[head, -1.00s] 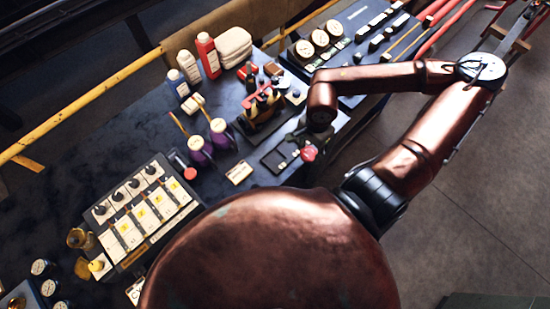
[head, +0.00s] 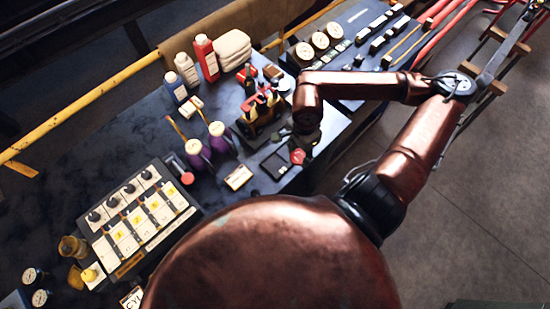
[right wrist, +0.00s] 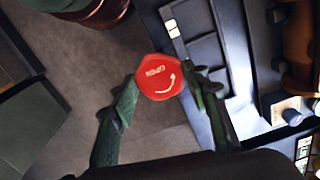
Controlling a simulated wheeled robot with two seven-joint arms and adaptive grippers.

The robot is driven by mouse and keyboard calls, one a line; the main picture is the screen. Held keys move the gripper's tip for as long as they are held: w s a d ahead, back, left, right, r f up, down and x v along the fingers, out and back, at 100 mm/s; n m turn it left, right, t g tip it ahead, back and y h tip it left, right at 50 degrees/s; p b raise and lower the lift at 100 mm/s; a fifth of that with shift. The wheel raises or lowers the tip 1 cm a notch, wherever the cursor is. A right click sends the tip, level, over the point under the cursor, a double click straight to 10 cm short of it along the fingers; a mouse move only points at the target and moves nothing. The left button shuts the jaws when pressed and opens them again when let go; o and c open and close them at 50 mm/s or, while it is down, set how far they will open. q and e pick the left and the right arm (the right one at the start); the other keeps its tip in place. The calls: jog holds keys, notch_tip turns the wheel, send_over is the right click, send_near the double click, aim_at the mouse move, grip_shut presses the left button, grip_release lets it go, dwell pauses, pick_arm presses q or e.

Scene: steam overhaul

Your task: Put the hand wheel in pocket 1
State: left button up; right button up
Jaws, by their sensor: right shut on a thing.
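The hand wheel (right wrist: 160,77) is a red disc with white lettering and a curved arrow on its face. It also shows as a small red disc in the head view (head: 298,157). My right gripper (right wrist: 158,86) is shut on it, one dark green finger on each side. A dark tray with several shallow pockets (right wrist: 207,55) lies just right of the wheel in the right wrist view. In the head view the tray (head: 279,163) is just left of the wheel. Small white labels sit by the pockets, too small to read. My left gripper is not in view.
A valve panel (head: 140,220) stands farther left. Bare floor (head: 480,200) lies right of the bench.

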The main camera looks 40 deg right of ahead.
jog(key=w+a+f, duration=0.1)
jog(key=w+f, duration=0.1)
jog(key=w+a+f, duration=0.1)
jog(key=w+f, duration=0.1)
jog(key=w+a+f, duration=0.1)
jog(key=w+f, duration=0.1)
jog(key=w, duration=0.1)
jog(key=shift+a+f+p, duration=0.1)
jog(key=shift+p, duration=0.3)
jog(key=shift+w+a+f, duration=0.15)
jog(key=shift+w+f, duration=0.25)
jog(key=shift+f, duration=0.05)
notch_tip(320, 180, down, 3)
jog(key=shift+w+p, duration=0.1)
jog(key=shift+p, duration=0.4)
jog(key=shift+f, duration=0.25)
jog(key=shift+f, duration=0.2)
jog(key=o, duration=1.4)
